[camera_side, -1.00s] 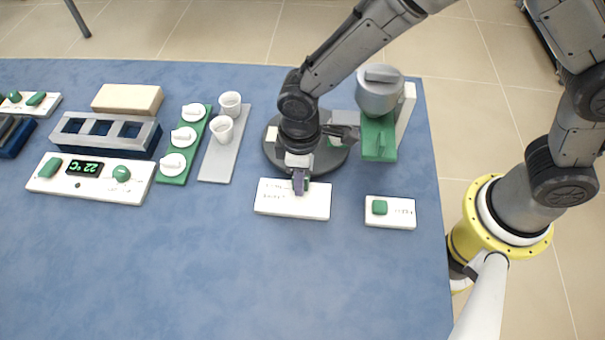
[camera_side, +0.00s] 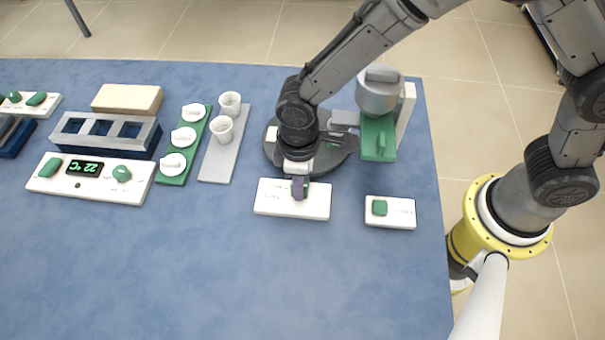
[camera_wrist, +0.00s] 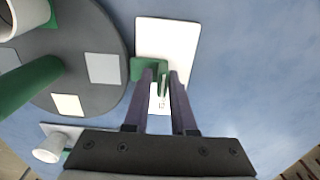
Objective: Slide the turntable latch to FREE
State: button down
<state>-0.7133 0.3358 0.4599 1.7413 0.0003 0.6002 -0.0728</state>
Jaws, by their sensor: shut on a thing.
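The turntable latch is a white plate (camera_side: 270,198) lying on the blue table in front of the round dark turntable (camera_side: 343,150). Its green latch piece (camera_wrist: 140,68) shows between and beside my fingertips in the wrist view. My gripper (camera_side: 299,188) points down at the plate, and its purple-grey fingers are shut on the green latch piece. The plate also shows in the wrist view (camera_wrist: 168,36), with the turntable (camera_wrist: 95,30) to its left. The lettering on the plate is too small to read, and my gripper hides part of it.
Right of the plate is a small white box with a green button (camera_side: 380,207). Behind it stands a green base with a grey pot (camera_side: 379,95). To the left are white cups (camera_side: 222,130) on a grey strip. The table's front is clear.

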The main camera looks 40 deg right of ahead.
jog(key=c, duration=1.1)
grip_release()
jog(key=shift+s+f, duration=0.25)
jog(key=shift+f, duration=0.4)
jog(key=shift+r, duration=0.1)
jog(key=shift+w+a+r, duration=0.1)
jog(key=shift+w+r, duration=0.05)
jog(key=shift+r, duration=3.45)
